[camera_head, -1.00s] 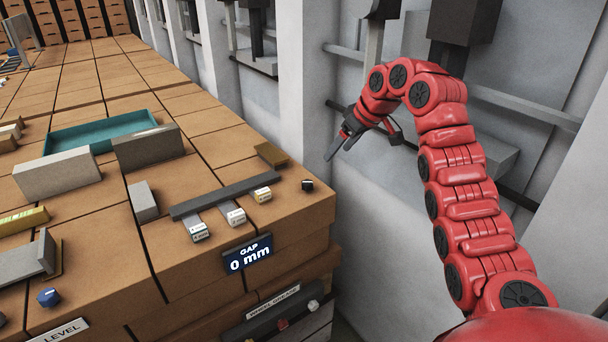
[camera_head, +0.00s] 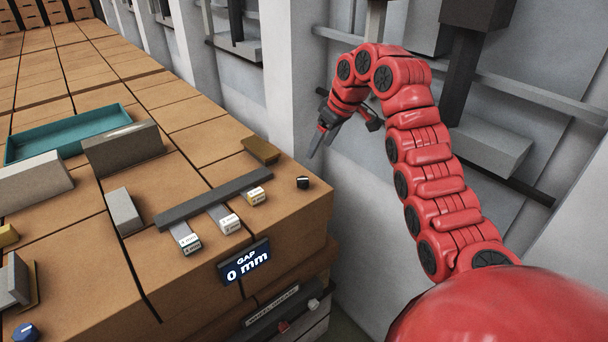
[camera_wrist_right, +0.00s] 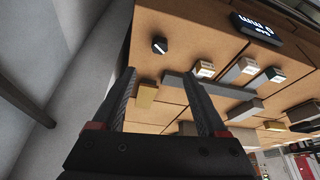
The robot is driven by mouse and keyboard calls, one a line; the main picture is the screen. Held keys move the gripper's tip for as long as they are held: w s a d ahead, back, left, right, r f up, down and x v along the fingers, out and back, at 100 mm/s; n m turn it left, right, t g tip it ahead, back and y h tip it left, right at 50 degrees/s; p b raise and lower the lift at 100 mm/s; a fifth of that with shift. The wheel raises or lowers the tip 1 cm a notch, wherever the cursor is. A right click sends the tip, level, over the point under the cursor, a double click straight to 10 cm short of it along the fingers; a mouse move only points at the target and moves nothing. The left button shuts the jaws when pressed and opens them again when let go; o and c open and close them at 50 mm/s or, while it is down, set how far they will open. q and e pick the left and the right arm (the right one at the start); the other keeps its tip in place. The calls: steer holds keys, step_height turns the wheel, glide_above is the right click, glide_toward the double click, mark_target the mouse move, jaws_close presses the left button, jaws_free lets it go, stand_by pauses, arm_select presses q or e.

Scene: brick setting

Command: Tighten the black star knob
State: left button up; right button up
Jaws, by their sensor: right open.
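The small black knob (camera_head: 303,183) stands on the brown bench top near its right corner, with a white mark on its top. It also shows in the right wrist view (camera_wrist_right: 159,45), beyond my fingertips and roughly between their lines. My right gripper (camera_head: 342,138) is open and empty, beyond the bench's right edge and apart from the knob. Its two dark fingers (camera_wrist_right: 160,76) are spread wide in the wrist view. My left gripper is not in view.
A dark bar (camera_head: 215,197) with several labelled gauge strips lies left of the knob. A brown block (camera_head: 261,150) sits behind it. A "GAP 0 mm" display (camera_head: 245,262) is on the bench front. A teal tray (camera_head: 70,133) lies farther left. Grey wall (camera_head: 285,70) stands right of the bench.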

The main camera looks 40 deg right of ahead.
mark_target(303, 179)
steer(key=p+x, duration=0.3)
steer(key=x, duration=1.1)
steer(key=shift+w+f, duration=0.15)
steer(key=shift+f, duration=0.05)
jaws_close()
